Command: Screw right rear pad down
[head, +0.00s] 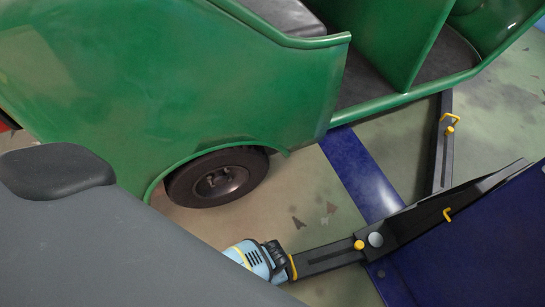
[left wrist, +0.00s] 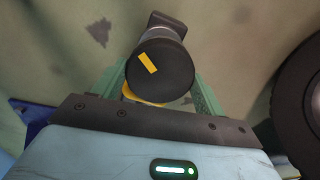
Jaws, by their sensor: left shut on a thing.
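The right rear pad is a round black disc (left wrist: 160,72) with a yellow mark on top, seen from close in the left wrist view. A yellow ring shows under it. My left gripper (left wrist: 158,92) has its green fingers on either side of the pad and is shut on it. In the head view my left gripper (head: 274,258) is at the outer end of the black lift arm (head: 330,257), beside the rickshaw's wheel. The pad is mostly hidden there. My right gripper is not in view.
The green rickshaw (head: 190,85) stands above, its black wheel (head: 217,178) close to the left gripper. A second lift arm (head: 440,150) reaches under the rickshaw at the right. The blue lift post (head: 480,250) fills the lower right. Open floor lies between the wheel and the blue floor strip (head: 362,175).

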